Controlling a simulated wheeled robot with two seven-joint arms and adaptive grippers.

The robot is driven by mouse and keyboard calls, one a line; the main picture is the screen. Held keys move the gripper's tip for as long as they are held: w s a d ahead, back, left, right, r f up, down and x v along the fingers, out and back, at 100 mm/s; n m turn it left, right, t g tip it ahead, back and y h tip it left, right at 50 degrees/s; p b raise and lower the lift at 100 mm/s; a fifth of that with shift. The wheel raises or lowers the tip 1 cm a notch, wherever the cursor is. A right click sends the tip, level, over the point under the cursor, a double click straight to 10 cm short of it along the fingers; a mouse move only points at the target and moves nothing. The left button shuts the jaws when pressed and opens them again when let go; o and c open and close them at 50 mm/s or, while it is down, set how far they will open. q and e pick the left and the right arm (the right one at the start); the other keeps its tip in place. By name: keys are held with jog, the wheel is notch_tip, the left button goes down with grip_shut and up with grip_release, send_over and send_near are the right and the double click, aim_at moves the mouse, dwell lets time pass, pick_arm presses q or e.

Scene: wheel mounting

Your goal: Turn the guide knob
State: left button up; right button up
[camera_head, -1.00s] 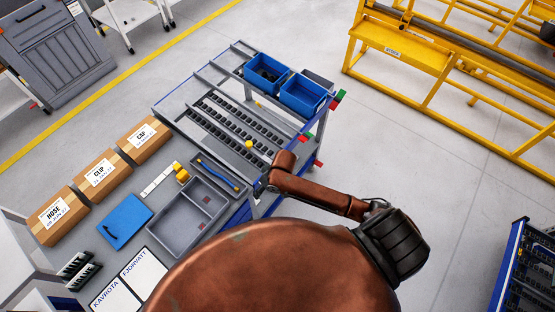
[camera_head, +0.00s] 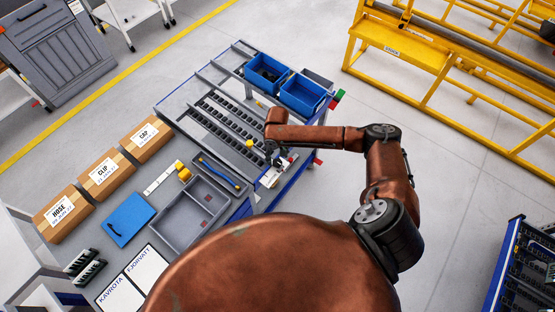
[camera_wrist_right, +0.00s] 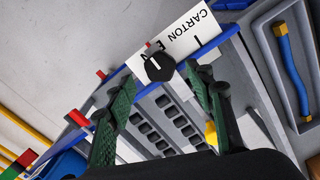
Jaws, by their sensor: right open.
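A black hexagonal knob (camera_wrist_right: 159,68) with a white line on its top is on or in front of a white plate (camera_wrist_right: 185,35) lettered "CARTON" in the right wrist view. My left gripper is not in view.
Rows of black slots (camera_head: 232,122) and a small yellow block (camera_head: 249,143) lie on the cart. Blue bins (camera_head: 302,95) stand at its far end. Open floor (camera_head: 460,190) lies to the right.

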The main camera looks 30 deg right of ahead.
aim_at(277, 162)
jog(key=shift+f, duration=1.7)
jog(key=c, duration=1.2)
